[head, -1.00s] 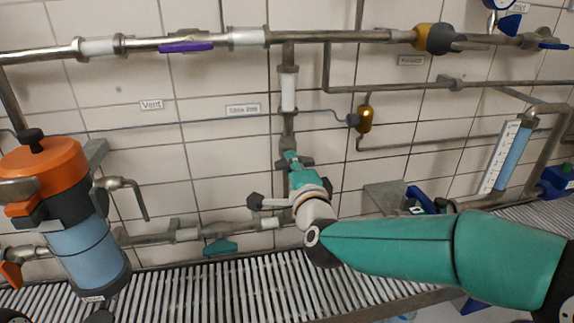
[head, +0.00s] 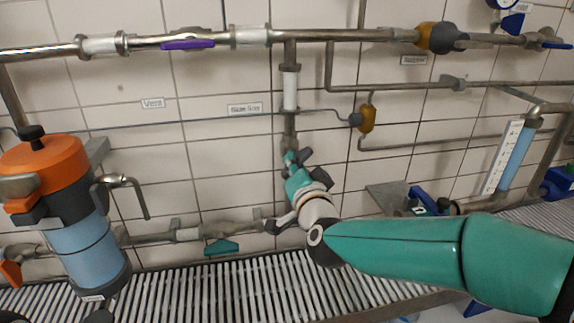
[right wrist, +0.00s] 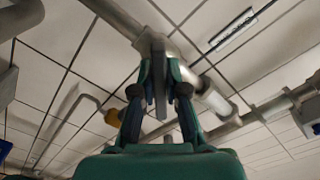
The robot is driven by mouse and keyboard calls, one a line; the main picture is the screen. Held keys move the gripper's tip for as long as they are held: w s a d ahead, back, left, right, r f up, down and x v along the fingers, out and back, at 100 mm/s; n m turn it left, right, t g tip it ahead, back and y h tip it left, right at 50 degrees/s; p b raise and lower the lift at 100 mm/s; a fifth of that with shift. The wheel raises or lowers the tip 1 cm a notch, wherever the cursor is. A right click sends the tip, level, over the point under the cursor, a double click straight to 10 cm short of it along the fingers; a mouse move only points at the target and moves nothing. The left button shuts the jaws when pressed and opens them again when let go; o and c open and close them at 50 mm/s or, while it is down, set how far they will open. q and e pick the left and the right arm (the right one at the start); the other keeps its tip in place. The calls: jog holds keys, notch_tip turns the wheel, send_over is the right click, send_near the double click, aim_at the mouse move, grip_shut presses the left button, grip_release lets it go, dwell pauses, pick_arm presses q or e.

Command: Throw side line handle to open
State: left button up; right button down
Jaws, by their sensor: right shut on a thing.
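The side line is the vertical pipe (head: 290,92) dropping from the upper main pipe, with a blurred label (head: 245,109) to its left. My right gripper (head: 290,158) is on the lower part of this pipe, at the valve. In the right wrist view my right gripper (right wrist: 160,72) is shut on a flat grey handle (right wrist: 160,88), which stands between its two fingers below the pipe junction (right wrist: 156,42). In the head view the gripper largely hides the handle. My left gripper is not in view.
A filter with an orange top (head: 45,170) stands at left. A purple lever (head: 188,44) is on the upper pipe and a teal lever (head: 222,247) on the lower pipe. A brass fitting (head: 367,118) hangs right of the side line. A slatted grating (head: 230,290) runs below.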

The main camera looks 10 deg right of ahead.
jog(key=n, duration=0.3)
jog(key=n+p, duration=0.1)
jog(key=shift+d+r, duration=0.35)
jog(key=shift+r+n+p, duration=0.1)
jog(key=shift+n+p, duration=0.45)
jog(key=shift+n, duration=1.95)
jog(key=c, duration=1.2)
grip_release()
jog(key=shift+a, duration=0.1)
jog(key=shift+f, duration=0.2)
jog(key=shift+s, duration=0.1)
jog(key=s, duration=1.1)
jog(key=shift+s, duration=0.35)
